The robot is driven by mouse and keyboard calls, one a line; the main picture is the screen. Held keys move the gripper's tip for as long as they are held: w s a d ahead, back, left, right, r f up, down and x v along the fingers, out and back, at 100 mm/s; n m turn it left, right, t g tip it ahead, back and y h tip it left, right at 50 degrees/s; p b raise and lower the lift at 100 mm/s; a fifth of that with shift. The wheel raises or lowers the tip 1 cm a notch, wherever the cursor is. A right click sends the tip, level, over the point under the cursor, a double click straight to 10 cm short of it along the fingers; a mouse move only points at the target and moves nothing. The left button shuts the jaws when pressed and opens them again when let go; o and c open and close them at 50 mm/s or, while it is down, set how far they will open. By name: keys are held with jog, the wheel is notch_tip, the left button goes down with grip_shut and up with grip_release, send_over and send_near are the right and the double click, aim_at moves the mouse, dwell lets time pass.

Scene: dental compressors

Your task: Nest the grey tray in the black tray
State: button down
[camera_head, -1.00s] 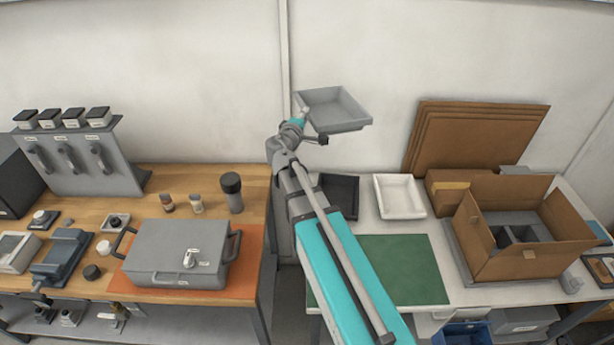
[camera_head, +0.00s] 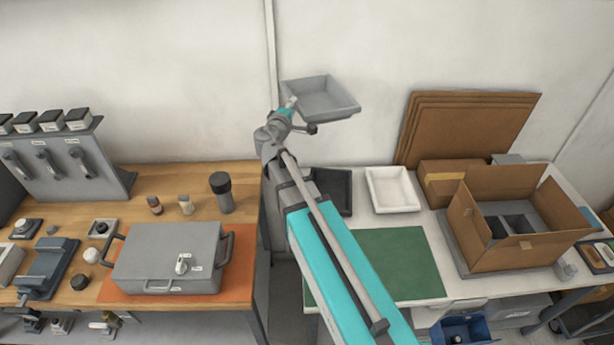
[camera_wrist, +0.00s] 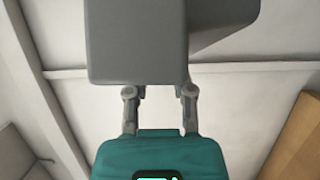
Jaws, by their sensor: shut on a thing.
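The grey tray (camera_head: 322,100) is in the air in front of the wall, above the white table, with its open side up. My gripper (camera_head: 292,107) is shut on the tray's left end. In the wrist view my gripper (camera_wrist: 160,92) has its fingers at the edge of the grey tray (camera_wrist: 137,45), which fills the top middle. The black tray (camera_head: 334,190) lies on the white table, below the held tray and well apart from it. My arm hides its left part, and its visible inside looks empty.
A white tray (camera_head: 392,190) stands right beside the black tray. A green mat (camera_head: 390,262) lies in front. An open cardboard box (camera_head: 520,220) and brown boards (camera_head: 465,128) are to the right. A wooden bench (camera_head: 165,185) with a grey case (camera_head: 168,258) is at left.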

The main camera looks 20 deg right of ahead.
jog(key=d+f+m+g+h+b, duration=0.2)
jog(key=f+g+b, duration=0.1)
jog(key=f+b, duration=1.3)
jog(key=w+d+f+m+g+h+b, duration=0.1)
jog(key=d+f+m+g+h+b, duration=0.1)
jog(key=f+b, duration=1.4)
jog(key=shift+w+d+m+g+h, duration=0.15)
jog(key=shift+d+m+g+h, duration=0.1)
jog(key=shift+m+g+h, duration=0.5)
jog(key=shift+f, duration=0.1)
jog(key=shift+f+b, duration=3.65)
jog(key=shift+b, duration=0.1)
jog(key=shift+f, duration=0.15)
jog(key=shift+s, duration=0.25)
jog(key=shift+c, duration=2)
grip_release()
jog(key=shift+f+b, duration=0.1)
jog(key=shift+b, duration=0.2)
